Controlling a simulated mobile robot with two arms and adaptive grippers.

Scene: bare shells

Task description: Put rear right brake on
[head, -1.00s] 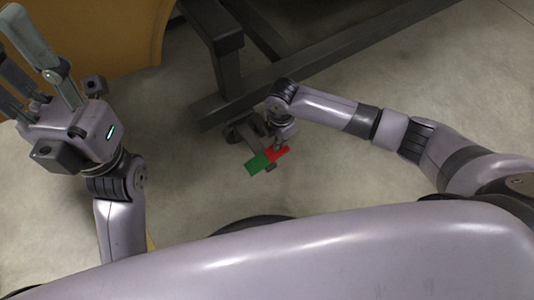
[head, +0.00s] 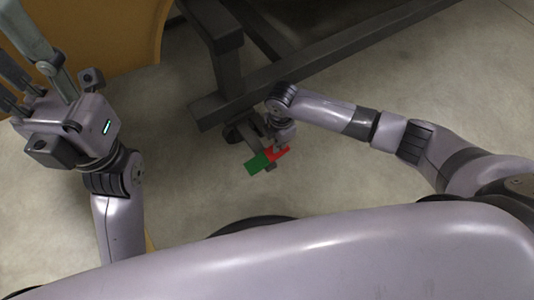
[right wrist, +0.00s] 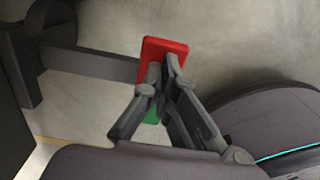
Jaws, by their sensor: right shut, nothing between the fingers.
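The rear right brake is a small pedal with a red half (head: 279,152) and a green half (head: 257,163), low by a caster at the end of a dark frame. My right gripper (head: 278,147) is at the red half, its fingers together and empty. In the right wrist view the fingertips (right wrist: 168,68) overlap the red plate (right wrist: 160,45); whether they touch it I cannot tell. A bit of green (right wrist: 152,117) shows behind the fingers, which hide most of it. My left gripper (head: 32,75) is raised at the upper left, fingers apart, tips partly out of frame.
The dark metal frame (head: 330,55) runs across the top, with its leg (head: 225,60) just above the pedal. An orange-yellow panel (head: 110,30) stands at the upper left. The concrete floor (head: 420,90) is clear to the right.

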